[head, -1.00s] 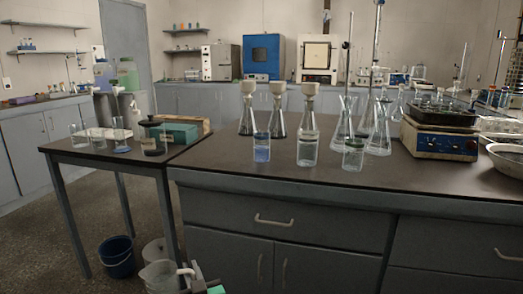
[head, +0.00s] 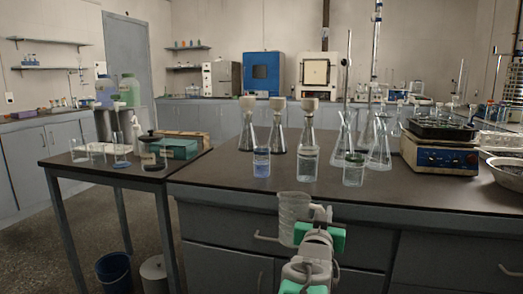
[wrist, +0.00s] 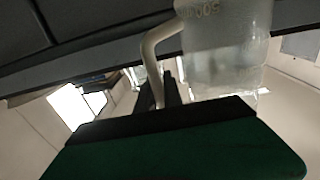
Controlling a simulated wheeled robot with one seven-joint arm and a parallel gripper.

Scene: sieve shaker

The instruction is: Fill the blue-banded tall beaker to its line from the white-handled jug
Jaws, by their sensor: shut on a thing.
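The white-handled jug (head: 292,218) is clear, looks upright and is held in front of the bench's front edge. My gripper (head: 320,220) is shut on its white handle, to the right of the jug body. In the wrist view the jug (wrist: 225,50) is at top right, its pale handle (wrist: 150,48) running down to my gripper's dark fingers (wrist: 165,95). On the bench near its front edge stands a beaker with blue on it (head: 261,163), seemingly the blue-banded one. Its fill line is too small to make out. The jug's liquid level is unclear.
A taller clear beaker (head: 307,165) and a green-marked beaker (head: 353,171) stand to the right. Flasks with funnels (head: 278,130) stand behind. A lower side table (head: 85,172) holds more glassware. A blue bucket (head: 114,272) is on the floor.

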